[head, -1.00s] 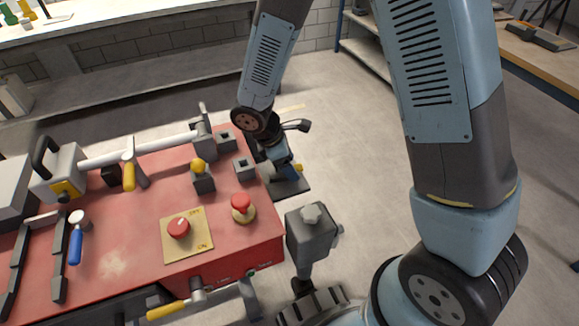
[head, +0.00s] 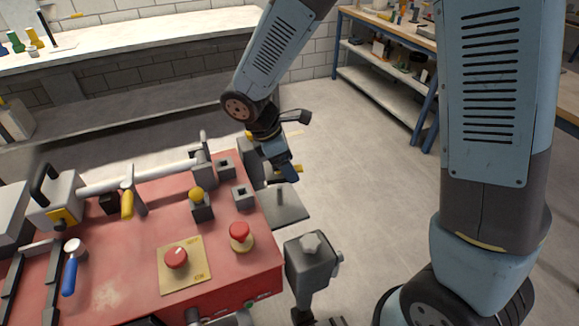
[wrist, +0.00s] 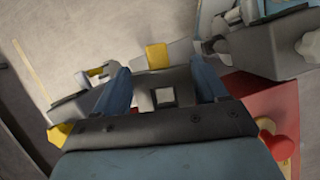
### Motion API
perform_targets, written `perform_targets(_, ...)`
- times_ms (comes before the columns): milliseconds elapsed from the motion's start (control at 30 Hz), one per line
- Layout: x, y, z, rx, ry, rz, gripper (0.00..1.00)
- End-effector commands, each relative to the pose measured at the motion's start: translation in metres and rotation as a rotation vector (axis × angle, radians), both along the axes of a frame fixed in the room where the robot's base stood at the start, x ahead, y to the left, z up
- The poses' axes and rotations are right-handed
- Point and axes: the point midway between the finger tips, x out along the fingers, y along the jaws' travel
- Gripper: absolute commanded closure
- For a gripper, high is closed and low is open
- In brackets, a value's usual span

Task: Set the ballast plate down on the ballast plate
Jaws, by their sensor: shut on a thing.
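In the wrist view, my gripper (wrist: 163,82) is shut on a grey plate with a square opening (wrist: 180,78), taken to be the held ballast plate. In the head view, my gripper (head: 288,172) is tilted just beyond the right edge of the red bench; the held plate is hard to make out there. Below the gripper, a flat grey plate (head: 290,207) with a short upright post lies beside the bench, apart from the gripper. I cannot tell whether this is the other ballast plate.
The red bench top (head: 130,240) carries a red button (head: 240,232), a rotary switch (head: 176,257), a yellow knob (head: 196,194), square sockets (head: 243,197) and a clamp bar (head: 140,178). A grey post head (head: 311,262) stands near the bench corner. Floor (head: 350,200) is clear to the right.

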Motion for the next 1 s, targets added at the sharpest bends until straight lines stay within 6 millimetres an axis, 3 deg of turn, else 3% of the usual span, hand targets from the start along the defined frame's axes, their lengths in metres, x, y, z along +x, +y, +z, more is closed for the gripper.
perform_targets(1000,0.0,0.0,0.04,0.001,-0.001,0.0,0.59)
